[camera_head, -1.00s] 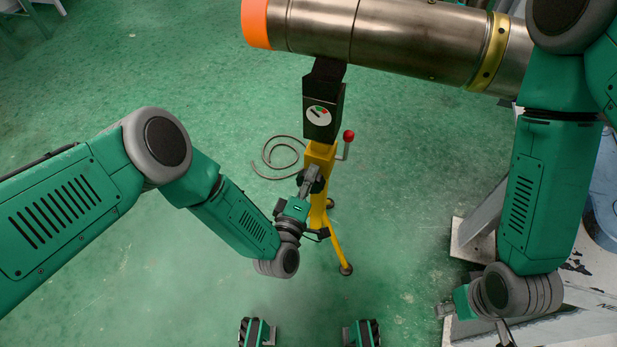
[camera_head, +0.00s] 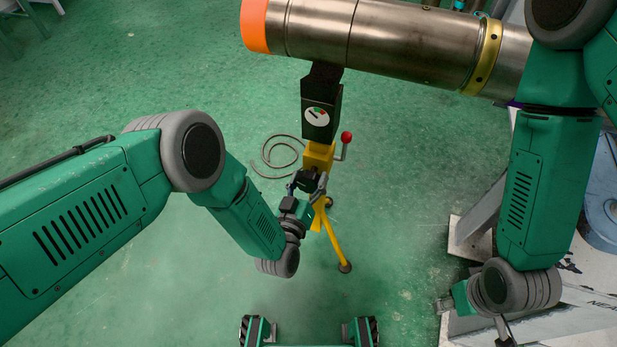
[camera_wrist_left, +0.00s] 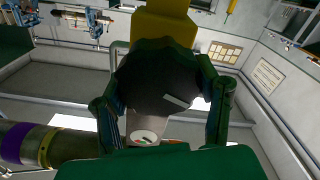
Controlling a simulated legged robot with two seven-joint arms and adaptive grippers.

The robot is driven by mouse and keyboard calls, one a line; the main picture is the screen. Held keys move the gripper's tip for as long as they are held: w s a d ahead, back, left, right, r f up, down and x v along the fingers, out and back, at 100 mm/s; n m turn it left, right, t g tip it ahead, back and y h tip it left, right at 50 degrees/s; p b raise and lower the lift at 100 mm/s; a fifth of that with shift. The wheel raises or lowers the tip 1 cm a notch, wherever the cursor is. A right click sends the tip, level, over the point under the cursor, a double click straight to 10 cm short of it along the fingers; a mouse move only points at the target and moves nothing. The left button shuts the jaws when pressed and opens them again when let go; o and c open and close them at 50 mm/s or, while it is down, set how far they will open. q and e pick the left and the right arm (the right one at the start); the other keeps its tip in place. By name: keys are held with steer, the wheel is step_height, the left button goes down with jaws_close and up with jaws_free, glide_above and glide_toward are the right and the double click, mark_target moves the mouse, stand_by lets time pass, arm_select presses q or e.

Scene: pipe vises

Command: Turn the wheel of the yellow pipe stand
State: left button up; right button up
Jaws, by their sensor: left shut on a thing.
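The yellow pipe stand (camera_head: 320,158) stands on the floor at the centre of the head view. It has a black head (camera_head: 322,108) with a round dial (camera_head: 317,117) and a red-knobbed lever (camera_head: 346,138). Its dark wheel (camera_head: 307,181) sits low on the yellow post and fills the middle of the left wrist view (camera_wrist_left: 160,80). My left gripper (camera_head: 308,183) is shut on the wheel, with one finger on each side of it. My right gripper (camera_head: 504,332) hangs at the bottom right, away from the stand and cut off by the frame edge.
A large steel pipe (camera_head: 400,40) with an orange end rests on the stand's head. A cable loop (camera_head: 268,158) lies on the floor behind the stand. A grey metal structure (camera_head: 478,225) stands at the right.

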arm_select(q)
steer(key=shift+s+d+f+m, duration=0.1)
steer(key=shift+s+f+m, duration=0.05)
steer(key=shift+m, duration=0.7)
steer(key=shift+s+d+f+m, duration=0.1)
steer(key=shift+f+m, duration=0.05)
steer(key=shift+m, duration=0.7)
steer(key=shift+a, duration=0.1)
steer(key=o, duration=1.2)
steer(key=shift+w, duration=0.1)
steer(key=shift+r, duration=0.1)
steer(key=v, duration=1.2)
